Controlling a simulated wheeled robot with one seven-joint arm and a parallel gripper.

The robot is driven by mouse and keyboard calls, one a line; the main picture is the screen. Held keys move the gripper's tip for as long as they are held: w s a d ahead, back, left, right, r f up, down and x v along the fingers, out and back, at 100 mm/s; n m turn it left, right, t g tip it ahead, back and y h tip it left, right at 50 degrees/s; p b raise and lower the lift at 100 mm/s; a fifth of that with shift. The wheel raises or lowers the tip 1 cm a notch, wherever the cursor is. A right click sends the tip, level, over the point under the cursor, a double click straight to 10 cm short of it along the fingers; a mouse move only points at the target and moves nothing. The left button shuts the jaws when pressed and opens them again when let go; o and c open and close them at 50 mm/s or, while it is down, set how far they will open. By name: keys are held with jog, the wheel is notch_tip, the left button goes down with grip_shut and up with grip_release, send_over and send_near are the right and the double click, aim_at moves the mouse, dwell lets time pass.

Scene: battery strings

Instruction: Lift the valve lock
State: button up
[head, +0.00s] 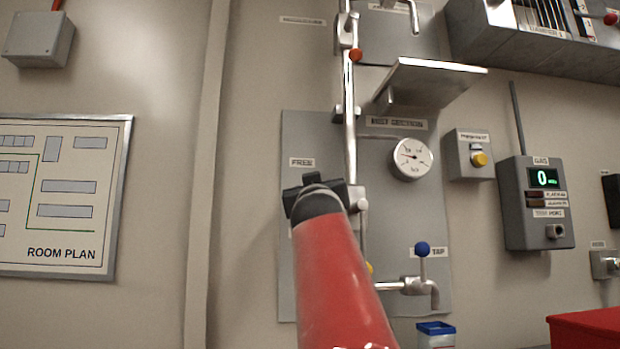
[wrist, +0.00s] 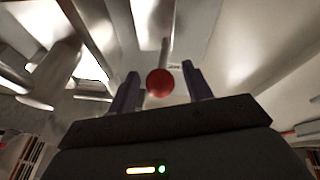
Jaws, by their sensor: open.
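A vertical silver pipe (head: 350,120) runs up a grey wall panel and carries an orange-red knob (head: 356,54) near its top. My gripper (head: 318,188) is in front of the panel, beside the pipe and below that knob; my red arm hides what is behind it. In the wrist view my gripper (wrist: 160,72) is open, with its two dark fingers apart. A red ball (wrist: 160,83) appears between the fingers there; I cannot tell whether they touch it. No part is labelled as the valve lock, so I cannot tell which it is.
A slanted metal shelf (head: 425,82) juts out at upper right of the pipe. A round gauge (head: 408,158), a blue-knobbed tap (head: 422,249) and a gas box (head: 537,205) are to the right. A red box (head: 590,328) is at lower right.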

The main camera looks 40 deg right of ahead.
jog(key=shift+x, duration=0.9)
grip_shut()
